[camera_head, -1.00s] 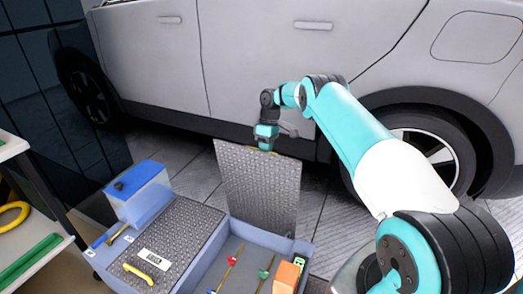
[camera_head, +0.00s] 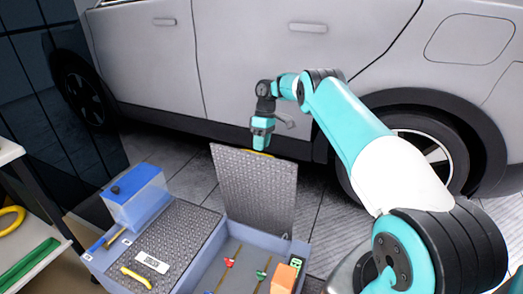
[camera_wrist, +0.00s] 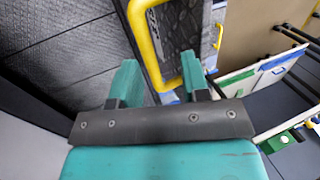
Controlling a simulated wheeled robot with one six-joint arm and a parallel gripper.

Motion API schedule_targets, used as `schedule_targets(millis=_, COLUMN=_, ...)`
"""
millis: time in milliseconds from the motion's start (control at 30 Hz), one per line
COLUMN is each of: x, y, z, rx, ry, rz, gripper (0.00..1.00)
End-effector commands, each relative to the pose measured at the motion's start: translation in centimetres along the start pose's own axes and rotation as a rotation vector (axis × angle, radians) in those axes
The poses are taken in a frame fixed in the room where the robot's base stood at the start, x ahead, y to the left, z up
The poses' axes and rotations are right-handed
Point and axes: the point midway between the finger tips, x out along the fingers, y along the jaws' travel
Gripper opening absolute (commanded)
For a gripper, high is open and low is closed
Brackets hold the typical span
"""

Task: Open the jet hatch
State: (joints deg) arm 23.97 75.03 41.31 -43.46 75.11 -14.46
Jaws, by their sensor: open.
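A grey tread-plate hatch (camera_head: 255,190) stands raised and nearly upright over an open compartment (camera_head: 238,250) of the blue-grey box. Its yellow handle (camera_head: 262,154) shows at the top edge. My gripper (camera_head: 261,147) is just above that edge. In the wrist view, my gripper (camera_wrist: 155,75) has its fingers apart, and the yellow handle (camera_wrist: 143,42) passes close by the fingertips, not gripped. A second hatch (camera_head: 175,235) lies closed at left, with a yellow handle (camera_head: 136,277) and a white label (camera_head: 152,262). I cannot read which hatch is the jet one.
The open compartment holds red- and green-topped rods (camera_head: 230,263) and an orange block (camera_head: 284,276). A blue-lidded container (camera_head: 136,195) stands at the box's back left. A grey car (camera_head: 260,75) is close behind my gripper. A shelf (camera_head: 30,240) is at left.

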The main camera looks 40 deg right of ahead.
Motion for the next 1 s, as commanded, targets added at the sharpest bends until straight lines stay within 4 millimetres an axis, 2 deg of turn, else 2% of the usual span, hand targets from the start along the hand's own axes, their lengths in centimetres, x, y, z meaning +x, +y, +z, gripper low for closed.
schedule_targets(millis=33, x=-2.2, y=-0.7, z=0.0, rx=-0.002, ry=0.001, rz=0.002, gripper=0.42)
schedule_targets(millis=100, x=-3.5, y=-1.1, z=0.0, rx=-0.001, ry=-0.001, rz=0.0, gripper=0.42)
schedule_targets(millis=600, x=-11.7, y=-3.9, z=0.1, rx=0.001, ry=-0.002, rz=-0.002, gripper=0.42)
schedule_targets(millis=800, x=-13.6, y=-4.6, z=0.1, rx=0.001, ry=-0.002, rz=-0.002, gripper=0.42)
schedule_targets(millis=1000, x=-14.1, y=-4.7, z=0.1, rx=0.001, ry=-0.002, rz=-0.003, gripper=0.42)
